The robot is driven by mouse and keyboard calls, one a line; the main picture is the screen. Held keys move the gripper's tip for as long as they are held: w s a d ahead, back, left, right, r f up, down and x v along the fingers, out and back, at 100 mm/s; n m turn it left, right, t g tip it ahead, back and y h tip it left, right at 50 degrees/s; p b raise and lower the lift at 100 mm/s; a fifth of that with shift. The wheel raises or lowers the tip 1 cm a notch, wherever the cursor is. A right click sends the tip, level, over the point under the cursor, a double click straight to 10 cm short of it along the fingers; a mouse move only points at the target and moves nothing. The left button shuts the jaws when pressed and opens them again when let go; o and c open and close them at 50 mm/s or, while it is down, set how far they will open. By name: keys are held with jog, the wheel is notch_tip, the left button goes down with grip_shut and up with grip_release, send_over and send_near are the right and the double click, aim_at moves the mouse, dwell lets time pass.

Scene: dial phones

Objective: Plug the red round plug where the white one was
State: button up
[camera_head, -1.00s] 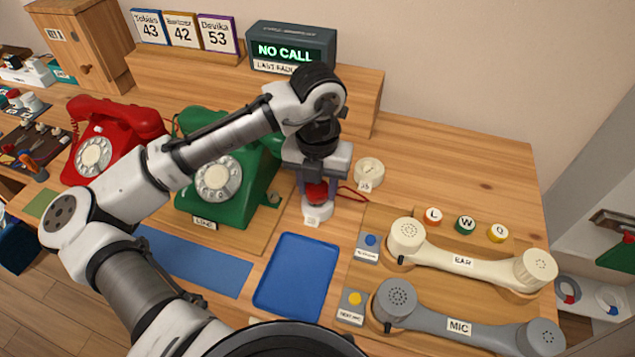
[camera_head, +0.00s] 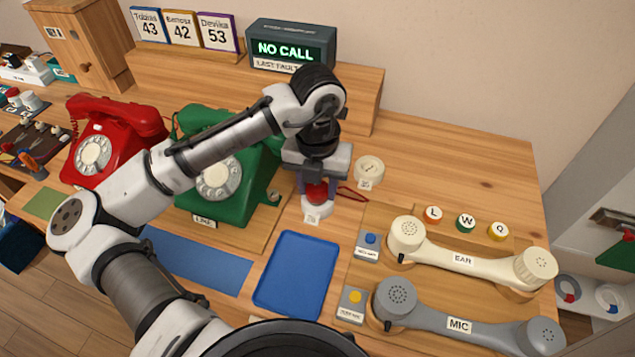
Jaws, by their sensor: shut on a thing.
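My gripper (camera_head: 317,184) points down, with its fingers shut on the red round plug (camera_head: 317,193). The red plug is at the top of a white round socket (camera_head: 317,210) with a small label, on the table right of the green phone (camera_head: 224,180). I cannot tell whether the plug is seated in the socket or only resting on it. A red cord (camera_head: 352,193) runs to the right from behind the gripper. A cream round piece (camera_head: 369,170) with a label sits behind and to the right; I cannot tell whether it is a plug or a socket.
A red phone (camera_head: 110,140) stands at the left. The blue tray (camera_head: 296,275) in front is empty. Cream (camera_head: 470,260) and grey (camera_head: 455,323) handsets lie at the right. A display box (camera_head: 291,47) reads NO CALL on the rear shelf. The table's back right is clear.

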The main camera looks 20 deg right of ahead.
jog(key=shift+f, duration=0.4)
jog(key=o, duration=1)
jog(key=shift+c, duration=0.2)
notch_tip(320, 180, up, 14)
